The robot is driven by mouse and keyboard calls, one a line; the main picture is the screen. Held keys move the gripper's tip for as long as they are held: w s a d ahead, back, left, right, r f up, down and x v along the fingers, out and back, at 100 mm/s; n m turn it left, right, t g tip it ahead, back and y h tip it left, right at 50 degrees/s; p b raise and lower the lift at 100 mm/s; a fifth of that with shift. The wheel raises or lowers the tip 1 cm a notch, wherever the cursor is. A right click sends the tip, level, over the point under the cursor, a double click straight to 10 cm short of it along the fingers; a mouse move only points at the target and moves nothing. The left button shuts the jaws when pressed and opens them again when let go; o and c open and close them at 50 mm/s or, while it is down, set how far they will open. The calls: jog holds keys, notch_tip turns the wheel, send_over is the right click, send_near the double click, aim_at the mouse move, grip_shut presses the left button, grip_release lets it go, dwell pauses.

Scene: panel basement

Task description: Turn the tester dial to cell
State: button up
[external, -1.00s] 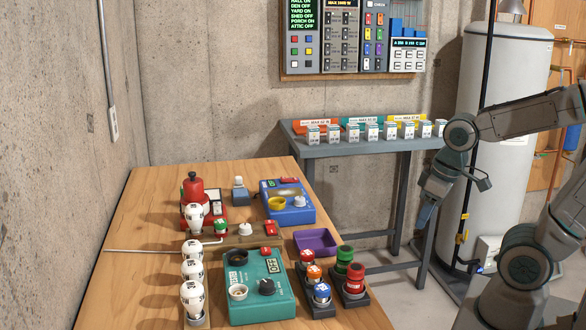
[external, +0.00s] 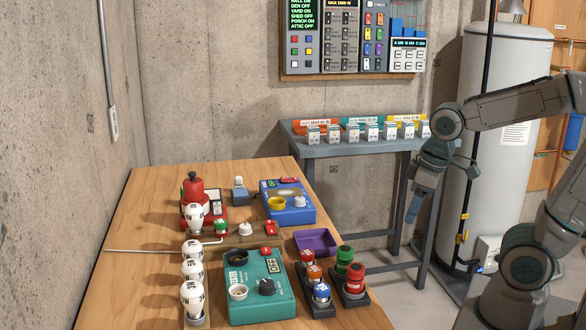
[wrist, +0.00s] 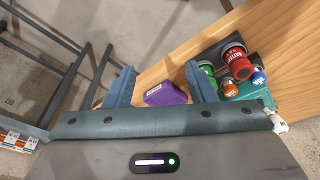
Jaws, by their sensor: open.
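The teal tester (external: 259,287) sits near the front of the wooden table in the external view. It has a black dial knob (external: 265,286), a small display reading what looks like OFF (external: 272,266), a white-rimmed socket and a black ring socket. My gripper (external: 412,218) is open and empty, right of the table and well apart from the tester. Its two fingers show in the wrist view (wrist: 160,88).
A purple tray (external: 316,240) and racks with red, green, orange and blue capped batteries (external: 354,280) stand right of the tester. Bulbs (external: 192,292) stand left. A blue device (external: 288,204) is behind. A grey shelf table (external: 350,148) with small boxes stands at the back.

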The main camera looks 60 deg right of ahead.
jog(key=w+a+r+n, duration=0.3)
jog(key=w+a+n, duration=0.1)
jog(key=w, duration=0.2)
jog(key=n+g, duration=0.3)
jog(key=n, duration=1.2)
send_over(267, 283)
notch_tip(267, 283, down, 12)
jog(key=shift+f+p, duration=0.25)
jog(key=shift+p, duration=0.35)
jog(key=shift+c, duration=0.2)
jog(key=c, duration=0.9)
